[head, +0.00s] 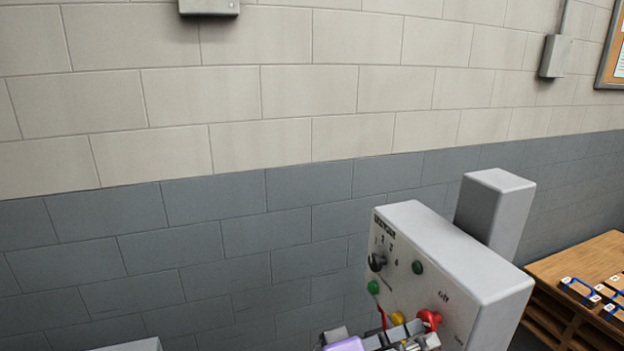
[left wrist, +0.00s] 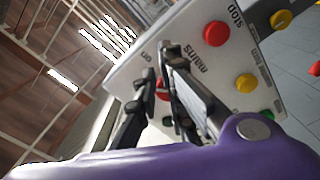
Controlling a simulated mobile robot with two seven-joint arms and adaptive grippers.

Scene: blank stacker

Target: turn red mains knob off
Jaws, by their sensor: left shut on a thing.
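The grey control box (head: 425,245) stands at the lower right of the head view, its panel facing left. A red knob (head: 430,318) sits low on the panel, near the printed "Off". My left gripper (head: 412,341), with a purple body, is at the bottom edge in front of it. In the left wrist view the gripper (left wrist: 168,85) is shut on the red mains knob (left wrist: 162,89), beside the "mains" label. The fingers hide most of the knob, so its exact angle cannot be told. My right gripper is not in view.
A red stop button (left wrist: 216,33) and a yellow button (left wrist: 246,83) are close to the fingers. A black selector knob (head: 377,262) and a green button (head: 373,287) are higher on the panel. A block wall is behind.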

